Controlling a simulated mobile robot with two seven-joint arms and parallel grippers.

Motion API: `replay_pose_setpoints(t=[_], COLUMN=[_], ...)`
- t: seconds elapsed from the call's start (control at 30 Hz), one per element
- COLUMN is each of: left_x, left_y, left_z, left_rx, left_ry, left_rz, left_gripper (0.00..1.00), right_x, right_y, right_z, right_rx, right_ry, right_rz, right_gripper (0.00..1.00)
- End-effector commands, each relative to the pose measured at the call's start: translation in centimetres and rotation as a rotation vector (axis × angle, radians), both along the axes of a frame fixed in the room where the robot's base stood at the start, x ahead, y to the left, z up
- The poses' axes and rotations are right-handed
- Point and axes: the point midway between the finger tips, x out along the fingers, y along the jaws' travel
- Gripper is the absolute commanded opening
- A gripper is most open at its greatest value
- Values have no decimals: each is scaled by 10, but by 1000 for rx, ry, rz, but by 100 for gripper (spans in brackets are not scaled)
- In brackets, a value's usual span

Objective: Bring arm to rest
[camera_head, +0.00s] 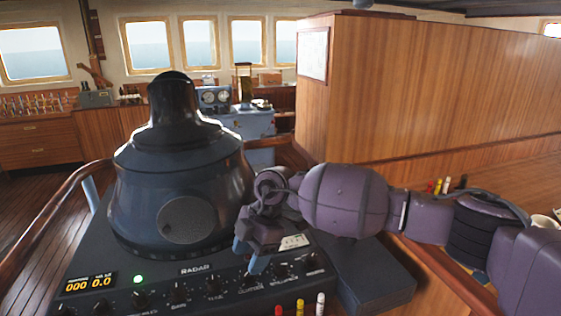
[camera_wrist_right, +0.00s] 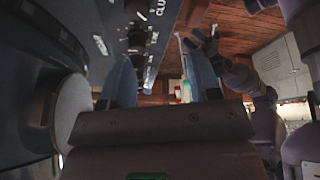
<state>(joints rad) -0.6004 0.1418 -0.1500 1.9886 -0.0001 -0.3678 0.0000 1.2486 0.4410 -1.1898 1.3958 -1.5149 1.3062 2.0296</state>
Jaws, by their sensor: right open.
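My right arm comes in from the right in the head view, in purple and black links. My right gripper (camera_head: 252,258) hangs over the right part of the radar console panel (camera_head: 205,283), near its row of knobs. Its two blue-grey fingers (camera_wrist_right: 160,85) show in the right wrist view, apart and with nothing between them. I cannot tell whether a finger touches a knob. The radar's dark domed hood (camera_head: 178,165) stands just left of the gripper. My left gripper is not in the head view.
A wooden partition (camera_head: 430,90) stands behind my right arm. Red, yellow and white markers (camera_head: 299,308) stand at the console's front edge. A wooden handrail (camera_head: 55,215) runs along the left. Open plank floor (camera_head: 30,200) lies at far left.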

Motion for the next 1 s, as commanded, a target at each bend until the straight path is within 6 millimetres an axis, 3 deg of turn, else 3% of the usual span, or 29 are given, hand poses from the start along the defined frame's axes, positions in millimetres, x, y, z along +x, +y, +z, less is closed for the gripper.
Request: replay_pose_setpoints(t=[0.07, 0.2, 0.33, 0.47, 0.57, 0.73, 0.87, 1.0], left_x=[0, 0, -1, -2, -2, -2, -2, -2], left_y=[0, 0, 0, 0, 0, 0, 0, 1], left_z=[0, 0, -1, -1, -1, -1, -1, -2], left_rx=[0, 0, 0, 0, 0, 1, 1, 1], left_ry=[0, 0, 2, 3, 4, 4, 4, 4], left_rz=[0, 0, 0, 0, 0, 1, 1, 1], left_gripper=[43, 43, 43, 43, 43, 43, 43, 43], right_x=[-29, -63, -82, -85, -79, -59, -43, -33], right_y=[28, 65, 84, 84, 73, 31, -15, -73], right_z=[-8, 4, 27, 54, 73, 89, 85, 63], right_rx=[209, 572, 888, 1169, 1347, 1554, 1615, 1578], right_ry=[51, 87, 86, 49, 0, -111, -206, -298], right_rz=[48, 65, 5, -128, -275, -600, -892, -1224], right_gripper=[57, 57, 57, 57, 57, 57, 57, 57])
